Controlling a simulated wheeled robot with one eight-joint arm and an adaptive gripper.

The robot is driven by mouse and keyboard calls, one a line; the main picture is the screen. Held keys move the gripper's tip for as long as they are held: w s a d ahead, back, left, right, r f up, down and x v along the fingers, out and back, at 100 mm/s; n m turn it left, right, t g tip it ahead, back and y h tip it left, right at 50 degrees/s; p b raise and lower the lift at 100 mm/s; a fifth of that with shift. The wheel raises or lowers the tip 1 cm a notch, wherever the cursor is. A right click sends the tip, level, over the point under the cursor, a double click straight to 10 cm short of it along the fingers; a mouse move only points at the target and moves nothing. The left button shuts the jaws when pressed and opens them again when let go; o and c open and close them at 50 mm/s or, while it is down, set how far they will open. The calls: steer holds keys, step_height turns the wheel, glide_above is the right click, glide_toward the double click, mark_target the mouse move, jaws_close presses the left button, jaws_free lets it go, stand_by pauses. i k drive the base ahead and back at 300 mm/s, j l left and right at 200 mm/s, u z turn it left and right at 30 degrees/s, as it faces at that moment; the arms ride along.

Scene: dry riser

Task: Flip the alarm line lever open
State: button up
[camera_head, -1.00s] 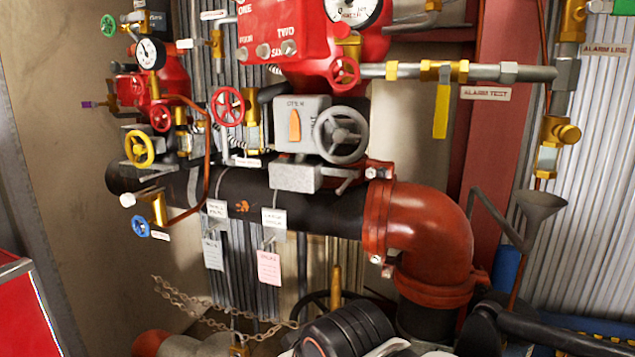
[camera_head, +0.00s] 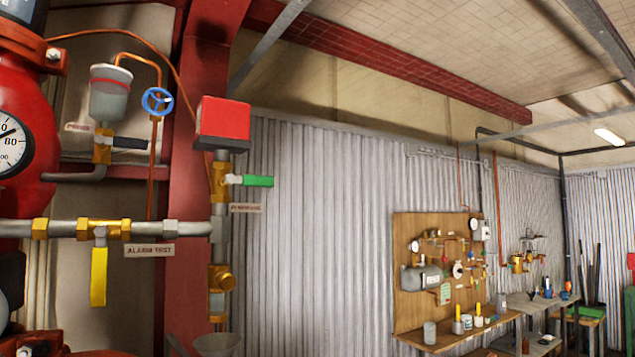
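The green lever (camera_head: 250,181) sticks out to the right, level, from a brass valve (camera_head: 220,181) on the vertical grey pipe. It lies across the pipe. A small label (camera_head: 247,208) hangs just below it; its print is too blurred now, but the earlier frame reads "ALARM LINE" there. A red box (camera_head: 223,123) sits on top of this pipe. My gripper is not in view, so its state does not show.
A yellow lever (camera_head: 98,276) hangs down from the horizontal pipe beside the "ALARM TEST" label (camera_head: 150,250). A black lever (camera_head: 130,143) and blue handwheel (camera_head: 157,101) are at upper left. A board with fittings (camera_head: 437,265) and a bench (camera_head: 535,304) stand far right.

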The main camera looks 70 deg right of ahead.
mark_target(246, 180)
steer(key=k+z, duration=0.1)
steer(key=z, duration=0.75)
steer(key=k+l+z, duration=0.15)
steer(key=z, duration=0.25)
steer(key=k+l, duration=0.25)
